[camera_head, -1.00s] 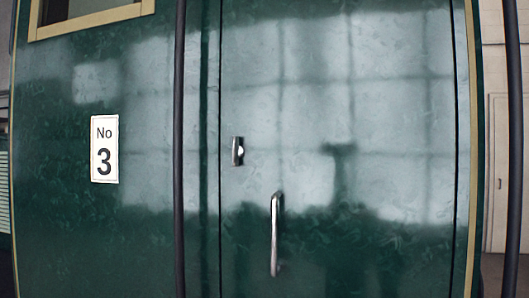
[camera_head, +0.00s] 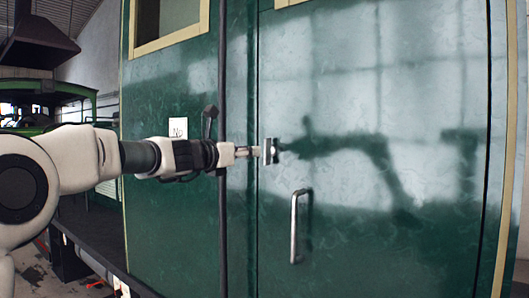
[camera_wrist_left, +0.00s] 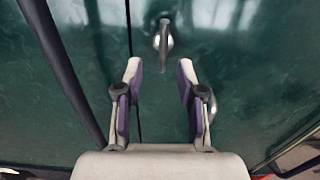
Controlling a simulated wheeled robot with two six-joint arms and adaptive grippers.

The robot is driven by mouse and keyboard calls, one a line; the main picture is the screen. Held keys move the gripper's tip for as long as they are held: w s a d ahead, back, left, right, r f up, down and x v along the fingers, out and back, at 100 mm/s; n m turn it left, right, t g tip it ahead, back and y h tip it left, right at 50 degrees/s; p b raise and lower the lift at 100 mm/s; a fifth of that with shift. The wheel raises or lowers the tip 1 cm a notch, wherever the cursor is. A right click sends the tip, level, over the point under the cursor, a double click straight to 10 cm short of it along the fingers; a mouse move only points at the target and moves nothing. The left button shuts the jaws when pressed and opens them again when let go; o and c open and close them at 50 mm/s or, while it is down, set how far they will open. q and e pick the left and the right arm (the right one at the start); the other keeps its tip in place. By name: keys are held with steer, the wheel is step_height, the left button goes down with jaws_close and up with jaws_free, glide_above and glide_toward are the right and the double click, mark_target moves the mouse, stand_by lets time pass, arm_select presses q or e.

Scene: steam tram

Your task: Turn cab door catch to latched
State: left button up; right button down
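The cab door catch (camera_head: 270,151) is a small metal piece on the green door (camera_head: 350,90), just right of the door's left seam. In the head view it stands upright. My left gripper (camera_head: 258,152) comes in from the left, with its tips close to the catch and overlapping it in the picture. In the left wrist view the catch (camera_wrist_left: 163,42) lies just ahead of the gap between the two fingers of my left gripper (camera_wrist_left: 160,70). The fingers are apart with nothing between them. I cannot tell whether they touch the catch. My right gripper is not in view.
A metal pull handle (camera_head: 294,228) is below the catch. A dark vertical rail (camera_head: 223,255) stands left of the door seam, and my left arm crosses it. The number plate (camera_head: 178,128) is partly hidden by my arm.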

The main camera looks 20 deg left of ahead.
mark_target(264, 151)
arm_select(q)
steer(key=p+x, duration=0.1)
steer(key=x, duration=0.2)
steer(key=d+p+x, duration=0.1)
steer(key=p+x, duration=0.1)
steer(key=x, duration=0.2)
steer(key=shift+f+p, duration=0.1)
steer(key=shift+p, duration=0.2)
steer(key=shift+w+f, duration=0.1)
steer(key=shift+w, duration=0.05)
steer(key=shift+a, duration=0.3)
jaws_close()
steer(key=shift+d, duration=0.15)
